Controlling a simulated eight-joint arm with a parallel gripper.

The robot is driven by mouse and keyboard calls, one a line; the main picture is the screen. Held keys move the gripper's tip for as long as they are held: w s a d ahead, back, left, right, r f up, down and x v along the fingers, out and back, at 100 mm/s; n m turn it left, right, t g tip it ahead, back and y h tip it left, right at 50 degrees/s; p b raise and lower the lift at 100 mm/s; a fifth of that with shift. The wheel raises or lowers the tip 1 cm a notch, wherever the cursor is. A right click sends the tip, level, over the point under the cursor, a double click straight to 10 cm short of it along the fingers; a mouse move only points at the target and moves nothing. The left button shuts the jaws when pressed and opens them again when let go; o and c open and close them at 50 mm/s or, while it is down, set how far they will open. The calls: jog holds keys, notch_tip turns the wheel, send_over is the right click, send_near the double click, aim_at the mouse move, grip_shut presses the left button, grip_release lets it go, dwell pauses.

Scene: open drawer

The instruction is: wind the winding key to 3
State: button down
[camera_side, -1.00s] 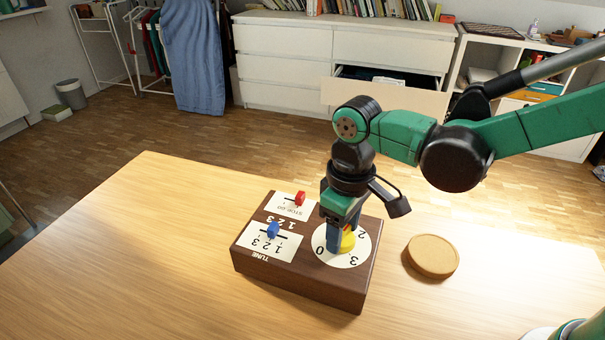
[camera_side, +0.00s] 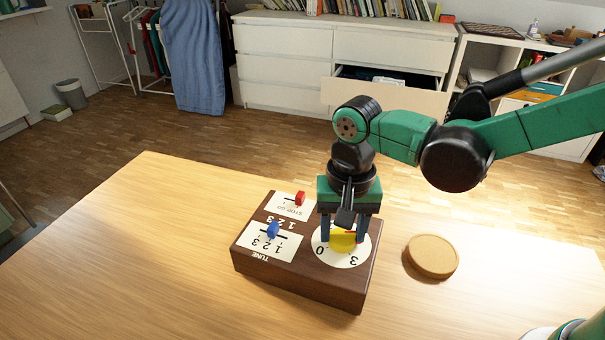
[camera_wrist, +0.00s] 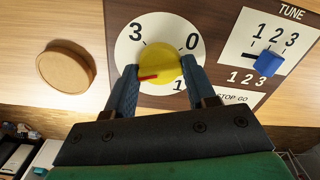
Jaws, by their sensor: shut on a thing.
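The yellow winding key (camera_side: 342,243) sits on a round white dial (camera_side: 329,257) on the right part of a dark wooden box (camera_side: 300,286). My gripper (camera_side: 343,237) points down and is shut on the key, one finger on each side. In the wrist view the key (camera_wrist: 163,66) bears a red pointer mark (camera_wrist: 148,77), directed left and slightly down, toward the left finger. The numbers 3, 0 and 1 show on the dial (camera_wrist: 160,27); the 2 is hidden, so I cannot tell exactly where the pointer stands against it.
On the box, a blue slider (camera_side: 273,230) sits on the TUNE plate and a red slider (camera_side: 300,198) on the STOP GO plate. A round wooden disc (camera_side: 433,256) lies on the table right of the box. The table's left side is clear.

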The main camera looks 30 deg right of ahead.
aim_at(343, 232)
jog(key=m, duration=0.6)
jog(key=shift+m, duration=0.3)
jog(key=m, duration=0.6)
jog(key=shift+m, duration=0.3)
jog(key=shift+c, duration=1.4)
grip_release()
jog(key=shift+r, duration=2.8)
